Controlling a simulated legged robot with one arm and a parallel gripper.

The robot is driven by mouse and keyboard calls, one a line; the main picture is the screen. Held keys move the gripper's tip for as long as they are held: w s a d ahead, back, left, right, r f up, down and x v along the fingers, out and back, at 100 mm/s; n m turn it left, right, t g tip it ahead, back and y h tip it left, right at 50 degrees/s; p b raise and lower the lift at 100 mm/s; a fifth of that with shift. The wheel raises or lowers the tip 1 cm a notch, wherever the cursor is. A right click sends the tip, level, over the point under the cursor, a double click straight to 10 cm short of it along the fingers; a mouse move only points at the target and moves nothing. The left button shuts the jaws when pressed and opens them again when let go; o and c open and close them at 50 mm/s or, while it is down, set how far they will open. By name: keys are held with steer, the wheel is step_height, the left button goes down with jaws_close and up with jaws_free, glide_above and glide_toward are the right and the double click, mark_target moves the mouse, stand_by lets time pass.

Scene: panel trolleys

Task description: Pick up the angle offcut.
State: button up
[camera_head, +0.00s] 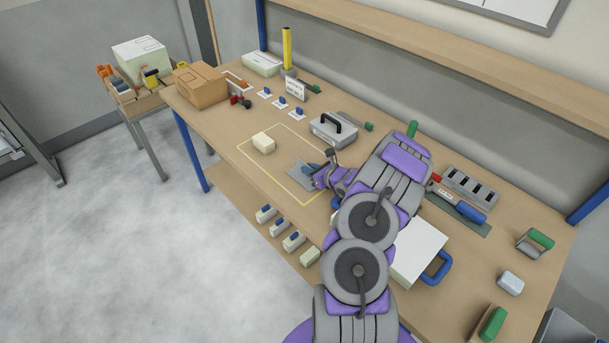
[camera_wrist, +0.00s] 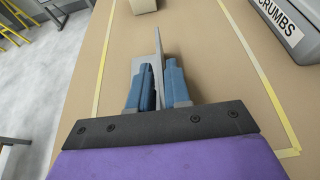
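The angle offcut (camera_head: 302,173) is a grey metal piece with a flat part and an upright plate. It is inside the yellow taped rectangle on the bench; I cannot tell whether it touches the surface. In the wrist view its thin plate (camera_wrist: 157,60) stands between the two blue fingers of my gripper (camera_wrist: 160,72). The fingers are close together, one on each side of the plate, and look shut on it. In the head view my gripper (camera_head: 317,174) is at the offcut's right side, and my wrist hides part of it.
A cream block (camera_head: 263,143) lies in the rectangle beyond the offcut. A grey CRUMBS box (camera_head: 333,130) with a black handle stands just outside it. A cardboard box (camera_head: 200,84) is at the far left of the bench (camera_head: 225,128). Tools lie at right.

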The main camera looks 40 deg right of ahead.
steer(key=shift+d, duration=0.25)
jaws_close()
steer(key=shift+a, duration=0.15)
stand_by(0.6)
